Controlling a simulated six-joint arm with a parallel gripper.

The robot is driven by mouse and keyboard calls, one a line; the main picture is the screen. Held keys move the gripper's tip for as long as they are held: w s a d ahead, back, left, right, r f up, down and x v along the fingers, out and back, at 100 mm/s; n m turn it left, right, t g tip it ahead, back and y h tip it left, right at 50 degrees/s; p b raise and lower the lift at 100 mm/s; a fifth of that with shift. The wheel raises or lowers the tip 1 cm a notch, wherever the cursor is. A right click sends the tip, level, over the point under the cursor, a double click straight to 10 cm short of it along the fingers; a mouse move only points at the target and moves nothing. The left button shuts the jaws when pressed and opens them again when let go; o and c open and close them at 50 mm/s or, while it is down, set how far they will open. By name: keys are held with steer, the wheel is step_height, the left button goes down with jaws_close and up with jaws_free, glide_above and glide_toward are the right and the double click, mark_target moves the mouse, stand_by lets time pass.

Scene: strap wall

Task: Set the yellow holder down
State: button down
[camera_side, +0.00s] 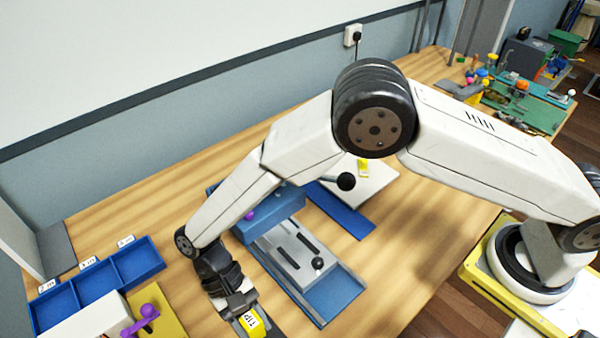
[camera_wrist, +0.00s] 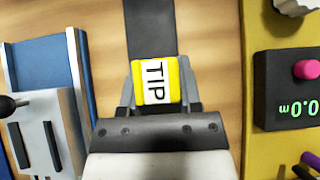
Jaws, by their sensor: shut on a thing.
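The yellow holder (camera_side: 253,322) has a white label reading TIP. It also shows in the middle of the wrist view (camera_wrist: 176,82), between the two fingers of my gripper (camera_wrist: 156,90). The fingers are shut on its sides. In the side view my gripper (camera_side: 244,308) points down at the bottom edge of the picture with the holder in it. A dark grey strip (camera_wrist: 150,28) runs away from the holder in the wrist view; I cannot tell whether it is joined to it. I cannot tell whether the holder's underside touches the table.
A blue fixture (camera_side: 338,298) with a grey slotted block (camera_side: 290,252) stands beside my gripper. On the other side is a yellow unit (camera_wrist: 256,150) with a green-digit display and pink button. A blue compartment tray (camera_side: 137,262) lies at the left. Bare wood (camera_wrist: 215,45) flanks the strip.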

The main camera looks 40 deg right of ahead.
steer(key=shift+f, duration=0.35)
steer(key=shift+c, duration=1)
jaws_free()
